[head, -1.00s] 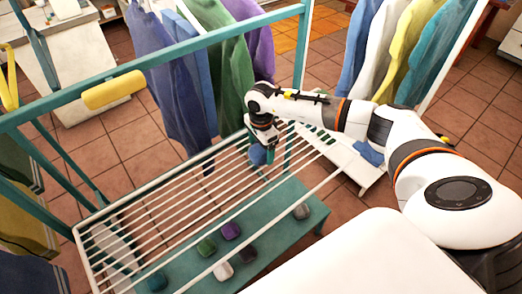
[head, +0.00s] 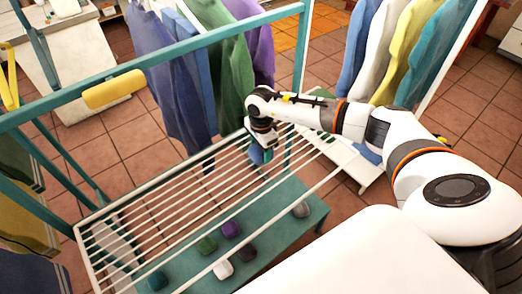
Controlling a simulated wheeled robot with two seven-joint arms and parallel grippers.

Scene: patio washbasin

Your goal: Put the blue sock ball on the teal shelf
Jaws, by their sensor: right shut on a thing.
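The blue sock ball (head: 256,156) is in my right gripper (head: 262,150), near the far right end of the white drying bars. The gripper points down and is shut on the ball, partly hiding it. The teal shelf (head: 285,220) lies lower, seen partly through and beside the bars. I cannot tell exactly how high the ball is above the shelf. My left gripper is not in view.
Several sock balls sit on the shelf: green (head: 207,245), purple (head: 231,229), white (head: 223,269), dark (head: 247,252), grey (head: 301,209) and teal (head: 157,281). White bars (head: 165,205) cross above it. Hanging clothes (head: 225,70) stand behind.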

